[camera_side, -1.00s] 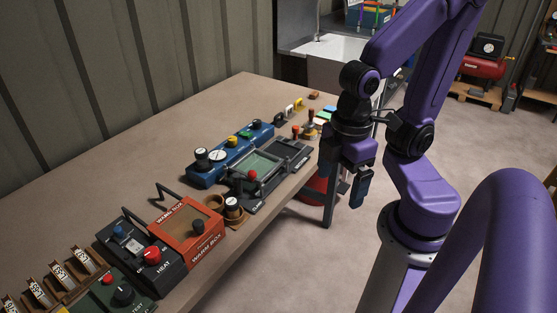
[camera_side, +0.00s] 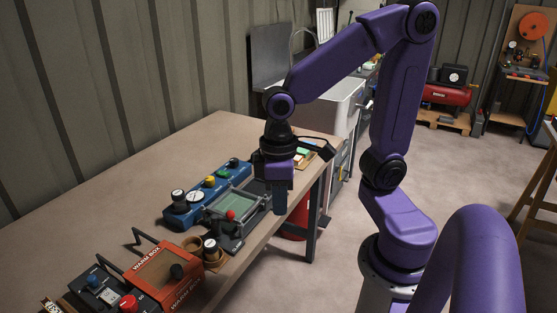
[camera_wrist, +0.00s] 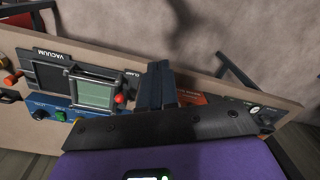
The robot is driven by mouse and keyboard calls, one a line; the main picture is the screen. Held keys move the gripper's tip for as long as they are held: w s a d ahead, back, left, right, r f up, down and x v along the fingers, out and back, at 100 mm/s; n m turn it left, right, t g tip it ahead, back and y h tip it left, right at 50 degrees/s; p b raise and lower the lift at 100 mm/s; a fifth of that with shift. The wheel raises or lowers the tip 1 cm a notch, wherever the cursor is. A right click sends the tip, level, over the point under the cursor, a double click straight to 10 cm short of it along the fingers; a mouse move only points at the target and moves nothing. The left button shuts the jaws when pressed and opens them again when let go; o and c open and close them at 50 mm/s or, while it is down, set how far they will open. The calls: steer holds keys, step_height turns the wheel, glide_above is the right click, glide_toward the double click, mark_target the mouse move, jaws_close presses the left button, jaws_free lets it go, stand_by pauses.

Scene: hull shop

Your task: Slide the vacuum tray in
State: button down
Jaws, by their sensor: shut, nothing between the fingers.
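The vacuum tray (camera_side: 243,200) has a pale green panel in a grey frame, with a red knob (camera_side: 231,215) on its near end. It lies on the dark vacuum unit (camera_side: 220,222). In the wrist view the tray (camera_wrist: 95,92) sits beside the dark section (camera_wrist: 47,76) marked VACUUM, with its red knob (camera_wrist: 119,98) on the right. My gripper (camera_side: 280,211) points down at the table's front edge, right of the tray. Its fingers (camera_wrist: 158,85) are together and empty, apart from the red knob in the wrist view.
A blue control box (camera_side: 190,207) with gauge and knobs stands behind the unit. The orange warm box (camera_side: 163,270) and a round brown holder (camera_side: 211,252) are to the left. Colored blocks (camera_side: 302,155) lie at the far end. The back of the table is clear.

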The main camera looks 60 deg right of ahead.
steer(key=w+d+f+m+y, duration=0.1)
steer(key=w+d+m+y, duration=0.1)
steer(key=w+d+m, duration=1.55)
steer(key=w+d+f+m+t+y, duration=0.15)
steer(key=d+m, duration=0.45)
steer(key=d, duration=0.6)
steer(key=d+f+m+t, duration=0.1)
steer(key=d+f+m, duration=0.35)
steer(key=d, duration=0.75)
steer(key=shift+m, duration=0.6)
steer(key=x, duration=0.8)
steer(key=shift+w+a+f, duration=0.1)
steer(key=shift+a, duration=0.15)
steer(key=shift+a, duration=0.1)
glide_above(262, 194)
